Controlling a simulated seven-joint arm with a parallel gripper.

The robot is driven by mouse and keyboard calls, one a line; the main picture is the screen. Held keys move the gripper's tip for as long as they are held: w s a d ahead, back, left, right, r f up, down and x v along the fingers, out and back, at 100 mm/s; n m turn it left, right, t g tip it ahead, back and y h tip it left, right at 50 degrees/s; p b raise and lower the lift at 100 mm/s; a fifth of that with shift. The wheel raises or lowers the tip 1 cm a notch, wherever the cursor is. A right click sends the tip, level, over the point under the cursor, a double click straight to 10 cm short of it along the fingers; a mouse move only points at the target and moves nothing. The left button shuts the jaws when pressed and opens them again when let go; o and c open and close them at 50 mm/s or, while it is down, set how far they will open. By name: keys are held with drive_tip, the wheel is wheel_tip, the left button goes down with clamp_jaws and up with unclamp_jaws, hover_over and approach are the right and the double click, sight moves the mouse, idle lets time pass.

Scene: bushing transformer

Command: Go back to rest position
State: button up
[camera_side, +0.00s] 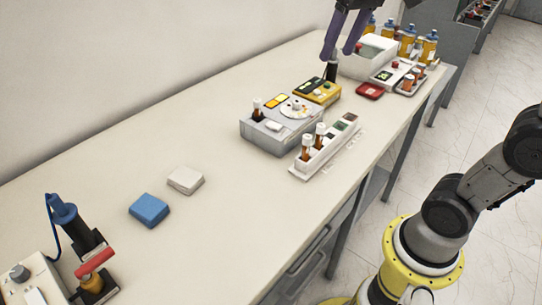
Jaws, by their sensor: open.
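My gripper (337,53) shows at the top centre of the side view, with two purple fingers pointing down and spread apart. It is over the back part of the long table (235,215). A dark upright cylinder (331,71) stands just below the fingertips, by a yellow box (317,91). I cannot tell whether a finger touches the cylinder. No object shows between the fingers. The upper part of my gripper is cut off by the frame's top edge.
Near the gripper stand a white box (366,60), blue-capped bottles (428,47) and a red dish (370,91). A grey device (272,135) and a vial rack (325,152) are closer. Blue (149,210) and white (185,180) blocks lie left, with clear table around them.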

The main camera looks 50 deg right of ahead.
drive_tip(key=s+a+f+n+t, duration=0.2)
drive_tip(key=s+a+f+n, duration=0.1)
drive_tip(key=s+f, duration=0.9)
drive_tip(key=shift+s+f, duration=0.25)
drive_tip(key=shift+f, duration=0.2)
